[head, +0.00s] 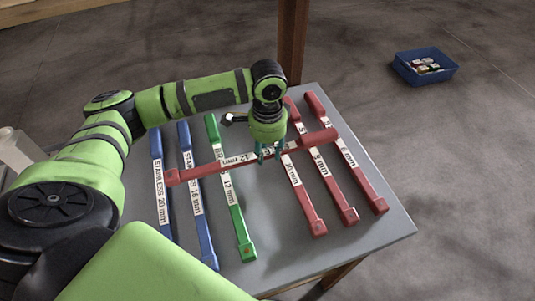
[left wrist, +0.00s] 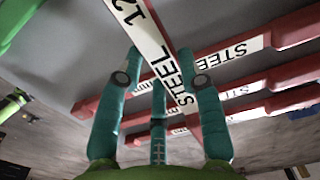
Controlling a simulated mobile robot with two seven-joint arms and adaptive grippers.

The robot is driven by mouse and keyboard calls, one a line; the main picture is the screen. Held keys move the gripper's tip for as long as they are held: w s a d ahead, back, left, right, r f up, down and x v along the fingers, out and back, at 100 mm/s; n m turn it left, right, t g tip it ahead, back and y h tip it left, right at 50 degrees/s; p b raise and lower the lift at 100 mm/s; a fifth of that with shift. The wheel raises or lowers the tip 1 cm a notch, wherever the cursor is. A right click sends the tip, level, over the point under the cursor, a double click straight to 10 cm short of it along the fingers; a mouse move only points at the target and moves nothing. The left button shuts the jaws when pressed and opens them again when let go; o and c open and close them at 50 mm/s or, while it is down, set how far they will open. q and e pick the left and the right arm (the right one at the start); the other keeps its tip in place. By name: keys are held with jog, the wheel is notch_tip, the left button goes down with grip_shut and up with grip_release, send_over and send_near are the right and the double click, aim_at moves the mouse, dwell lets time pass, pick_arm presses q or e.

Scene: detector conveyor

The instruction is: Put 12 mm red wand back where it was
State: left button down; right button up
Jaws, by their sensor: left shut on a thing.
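The 12 mm red wand (head: 205,168) is held crosswise above the table (head: 345,248), passing over the other wands. Its small red tip points left and its thicker handle points right. My left gripper (head: 270,152) is shut on the wand at its white label, right of its middle. In the left wrist view the label of the wand (left wrist: 150,35) reads "12" and "STEEL" between the teal fingers (left wrist: 160,65). Part of the label is behind the fingers. My right gripper is not in view.
Two blue wands (head: 188,170) and a green wand (head: 233,205) lie on the left. Three red wands lie on the right, the nearest marked 10 mm (head: 308,205). Bare table (head: 267,215) shows between green and red. A blue bin (head: 425,75) stands on the floor.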

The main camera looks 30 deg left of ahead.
aim_at(268, 154)
pick_arm(q)
notch_tip(268, 154, down, 3)
jog(key=shift+r, duration=0.1)
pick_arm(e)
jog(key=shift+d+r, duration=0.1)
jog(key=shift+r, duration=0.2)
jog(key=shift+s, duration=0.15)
pick_arm(q)
jog(key=shift+f+p, duration=0.25)
jog(key=shift+p, duration=0.05)
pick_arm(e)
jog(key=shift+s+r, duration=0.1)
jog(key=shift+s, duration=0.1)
pick_arm(q)
jog(key=c, duration=0.8)
grip_release()
notch_tip(268, 154, up, 12)
jog(key=b, duration=0.2)
jog(key=shift+r, duration=0.25)
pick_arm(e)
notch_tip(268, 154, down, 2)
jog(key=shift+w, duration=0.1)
